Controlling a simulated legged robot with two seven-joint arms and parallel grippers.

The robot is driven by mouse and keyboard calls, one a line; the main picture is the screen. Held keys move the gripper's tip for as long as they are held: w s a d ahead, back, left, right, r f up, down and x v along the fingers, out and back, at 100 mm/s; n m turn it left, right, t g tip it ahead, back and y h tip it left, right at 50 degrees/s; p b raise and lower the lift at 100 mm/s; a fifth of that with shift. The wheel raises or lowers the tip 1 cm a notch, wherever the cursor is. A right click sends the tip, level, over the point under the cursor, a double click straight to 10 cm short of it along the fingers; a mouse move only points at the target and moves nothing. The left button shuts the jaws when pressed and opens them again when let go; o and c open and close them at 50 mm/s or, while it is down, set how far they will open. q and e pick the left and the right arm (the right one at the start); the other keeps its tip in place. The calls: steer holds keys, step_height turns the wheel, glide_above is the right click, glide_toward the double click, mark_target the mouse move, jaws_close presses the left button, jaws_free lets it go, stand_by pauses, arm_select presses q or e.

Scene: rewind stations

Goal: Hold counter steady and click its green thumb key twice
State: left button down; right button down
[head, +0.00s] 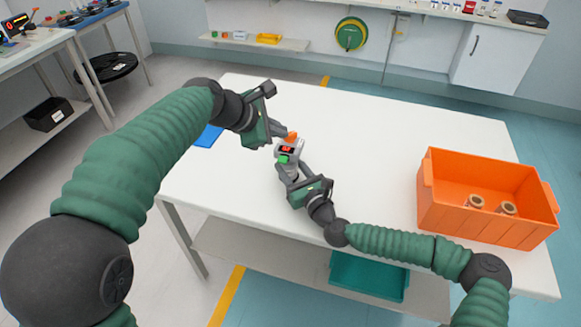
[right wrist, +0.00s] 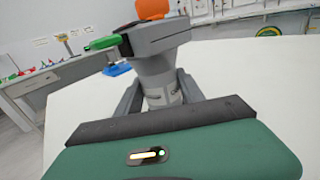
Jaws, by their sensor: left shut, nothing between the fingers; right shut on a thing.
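The counter (head: 290,150) is a grey handheld device with a small red display, an orange top part and a green thumb key (head: 284,159). In the right wrist view the counter (right wrist: 158,50) stands upright, with the green key (right wrist: 101,43) sticking out to the left. My right gripper (head: 291,176) is shut on the counter's lower grey body, above the white table. My left gripper (head: 278,131) is shut and empty, its fingertips close to the counter's upper left side. In the head view I cannot tell whether they touch it.
The white table (head: 370,140) is mostly clear. An orange crate (head: 480,220) with two round brown-rimmed things stands on its right. A blue flat item (head: 208,136) lies at the left edge. A teal bin (head: 368,277) is on the lower shelf.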

stand_by(0.4)
steer(key=c, duration=0.6)
jaws_free()
steer(key=shift+c, duration=0.2)
